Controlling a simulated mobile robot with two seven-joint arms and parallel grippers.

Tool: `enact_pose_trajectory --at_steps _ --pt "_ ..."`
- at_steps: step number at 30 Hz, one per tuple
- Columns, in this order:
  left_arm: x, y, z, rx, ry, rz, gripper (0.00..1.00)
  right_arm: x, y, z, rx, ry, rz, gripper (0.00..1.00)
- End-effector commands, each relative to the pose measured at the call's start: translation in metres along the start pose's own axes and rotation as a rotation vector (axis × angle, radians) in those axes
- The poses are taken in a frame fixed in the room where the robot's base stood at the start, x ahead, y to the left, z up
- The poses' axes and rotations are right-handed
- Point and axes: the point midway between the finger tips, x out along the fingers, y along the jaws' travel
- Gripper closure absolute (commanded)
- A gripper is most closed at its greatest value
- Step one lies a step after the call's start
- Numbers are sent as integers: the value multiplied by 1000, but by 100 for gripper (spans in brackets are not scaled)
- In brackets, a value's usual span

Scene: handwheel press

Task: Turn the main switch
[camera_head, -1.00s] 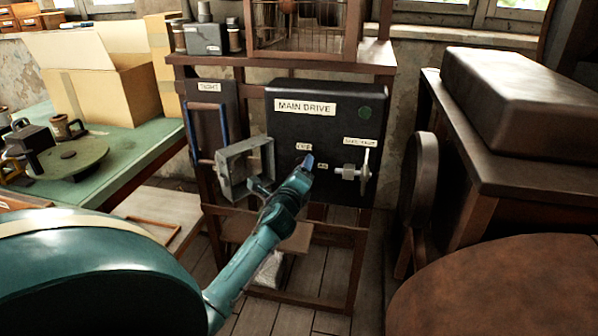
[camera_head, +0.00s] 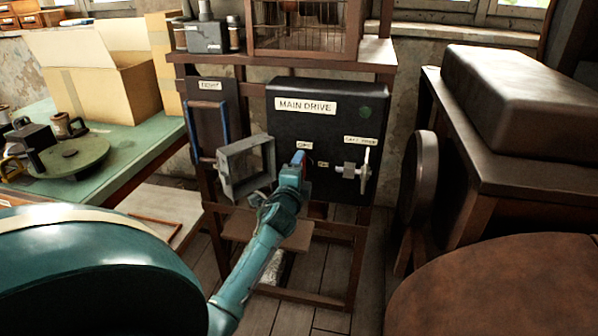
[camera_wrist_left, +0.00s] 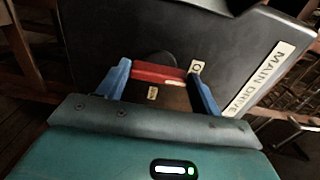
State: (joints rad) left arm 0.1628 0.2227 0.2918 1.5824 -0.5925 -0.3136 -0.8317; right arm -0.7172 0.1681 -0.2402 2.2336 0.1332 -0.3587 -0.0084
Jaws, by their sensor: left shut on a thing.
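The black MAIN DRIVE box (camera_head: 283,125) is mounted on a wooden frame. In the left wrist view, its main switch shows as a red handle (camera_wrist_left: 158,73) lying crosswise on the dark panel (camera_wrist_left: 215,55). My left gripper (camera_head: 298,158) is at the lower middle of the box front. Its blue fingers (camera_wrist_left: 158,76) are at the two ends of the red handle, shut on it. In the head view, the gripper mostly hides the handle. Small label plates sit around the switch. My right gripper is in neither view.
A metal valve-like fitting with a pale lever (camera_head: 365,170) projects from the box right of the switch. An open grey metal box (camera_head: 246,168) sticks out to the left. A green table (camera_head: 125,140) stands at left, a dark bench (camera_head: 510,150) at right.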

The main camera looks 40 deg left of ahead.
Motion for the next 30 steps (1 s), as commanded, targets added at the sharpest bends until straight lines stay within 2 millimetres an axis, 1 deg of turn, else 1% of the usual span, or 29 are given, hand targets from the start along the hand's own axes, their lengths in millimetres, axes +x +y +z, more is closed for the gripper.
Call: enact_pose_trajectory --at_steps 13,14,21,30 --pt "0 1 -1 -16 1 3 57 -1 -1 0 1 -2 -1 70" --pt "0 1 -1 -16 1 3 33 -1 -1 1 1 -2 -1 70" --pt "0 1 0 -13 0 2 13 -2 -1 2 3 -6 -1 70" --pt "-3 0 0 -11 0 1 13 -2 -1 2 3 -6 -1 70"
